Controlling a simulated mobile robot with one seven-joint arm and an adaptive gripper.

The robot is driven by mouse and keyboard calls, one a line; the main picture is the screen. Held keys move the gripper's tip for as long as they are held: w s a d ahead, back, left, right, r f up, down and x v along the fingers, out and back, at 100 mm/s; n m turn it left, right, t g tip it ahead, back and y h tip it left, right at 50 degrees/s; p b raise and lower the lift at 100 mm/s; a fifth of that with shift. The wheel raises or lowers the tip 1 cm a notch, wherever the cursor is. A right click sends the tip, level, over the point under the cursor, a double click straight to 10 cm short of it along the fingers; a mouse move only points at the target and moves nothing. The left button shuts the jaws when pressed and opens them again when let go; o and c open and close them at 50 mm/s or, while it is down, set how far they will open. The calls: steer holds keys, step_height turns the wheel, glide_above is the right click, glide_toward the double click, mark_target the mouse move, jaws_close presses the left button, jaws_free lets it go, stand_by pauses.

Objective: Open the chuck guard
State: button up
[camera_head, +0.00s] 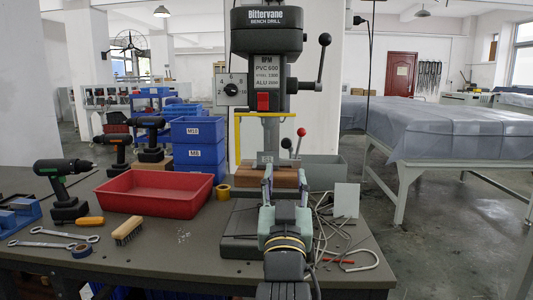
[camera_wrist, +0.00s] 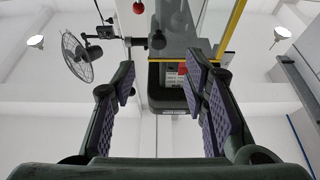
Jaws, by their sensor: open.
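The bench drill (camera_head: 266,35) stands at the back of the workbench. Its chuck guard (camera_head: 238,140) shows as a yellow-edged frame below the drill head, with a top bar and a left edge running down. Its panel looks clear, and its lower right is hidden behind the arm and levers. In the wrist view the guard's yellow edge (camera_wrist: 234,32) passes just beyond the right finger. My gripper (camera_head: 284,173) is open and empty, pointing at the drill from the front, below the guard's top bar. In the wrist view its fingers (camera_wrist: 163,75) are apart; contact with the guard cannot be told.
A brown block (camera_head: 284,178) lies behind my fingers. A lever with a black knob (camera_head: 322,62) and a red-knobbed lever (camera_head: 301,138) stand right of the drill. A red tray (camera_head: 154,193), tools and blue bins (camera_head: 198,142) are left. Loose cables (camera_head: 330,235) lie right.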

mark_target(286, 146)
steer(key=p+x, duration=0.2)
steer(key=x, duration=0.8)
steer(key=shift+w+d, duration=0.1)
steer(key=shift+w, duration=0.3)
steer(key=shift+c, duration=0.2)
jaws_close()
